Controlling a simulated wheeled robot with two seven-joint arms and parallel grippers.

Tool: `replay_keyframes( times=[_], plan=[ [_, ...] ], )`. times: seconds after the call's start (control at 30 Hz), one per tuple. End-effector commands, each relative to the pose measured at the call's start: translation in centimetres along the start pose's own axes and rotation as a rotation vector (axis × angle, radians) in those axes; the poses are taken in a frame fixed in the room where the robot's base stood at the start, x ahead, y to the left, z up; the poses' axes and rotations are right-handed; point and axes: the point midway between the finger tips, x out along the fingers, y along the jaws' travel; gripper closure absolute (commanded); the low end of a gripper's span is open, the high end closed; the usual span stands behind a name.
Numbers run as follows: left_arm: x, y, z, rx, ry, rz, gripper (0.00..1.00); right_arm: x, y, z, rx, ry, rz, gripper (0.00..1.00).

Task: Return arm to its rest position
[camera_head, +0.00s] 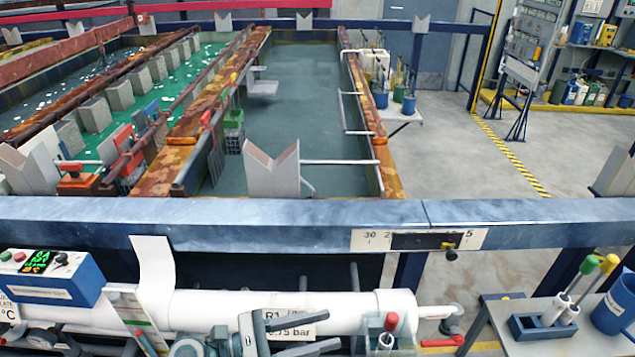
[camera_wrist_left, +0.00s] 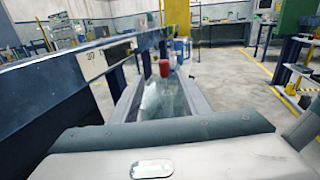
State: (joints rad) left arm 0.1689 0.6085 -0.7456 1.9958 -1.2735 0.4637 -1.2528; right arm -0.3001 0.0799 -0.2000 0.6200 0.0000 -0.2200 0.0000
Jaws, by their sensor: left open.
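My left gripper (camera_head: 325,331) is at the bottom centre of the head view, in front of the white pipe (camera_head: 215,307). Its two fingers are spread apart and point to the right. I see nothing between them. In the left wrist view, a pale grey and teal part of my own arm or gripper fills the bottom. A red-capped item (camera_head: 389,322) stands just right of the fingers, apart from them. A red cap also shows in the left wrist view (camera_wrist_left: 164,68), above a clear body. My right gripper is not in view.
A long blue rail (camera_head: 300,217) with a scale plate (camera_head: 372,240) crosses ahead. A blue control box (camera_head: 50,278) is at left. A grey bench (camera_head: 540,345) at right holds a holder with capped probes (camera_head: 545,323) and a blue cup (camera_head: 610,313). Tanks lie beyond the rail.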

Motion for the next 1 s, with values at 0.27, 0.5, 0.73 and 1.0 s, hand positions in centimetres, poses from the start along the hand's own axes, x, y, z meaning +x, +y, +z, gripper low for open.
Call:
replay_keyframes(
  times=[0.27, 0.5, 0.73, 1.0],
  plan=[
    [0.1, 1.2, 2.3, -0.140, -0.100, 0.093, 0.58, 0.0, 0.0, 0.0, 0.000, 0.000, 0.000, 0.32],
    [-0.8, 3.4, 4.9, -0.364, -0.249, 0.230, 0.58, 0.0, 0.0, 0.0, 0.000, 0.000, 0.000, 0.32],
    [-4.0, 7.2, 6.7, -0.744, -0.485, 0.441, 0.58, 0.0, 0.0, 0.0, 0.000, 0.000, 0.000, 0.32],
    [-12.8, 11.0, 2.2, -1.427, -0.887, 0.796, 0.58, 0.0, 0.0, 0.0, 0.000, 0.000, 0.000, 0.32]
  ],
)
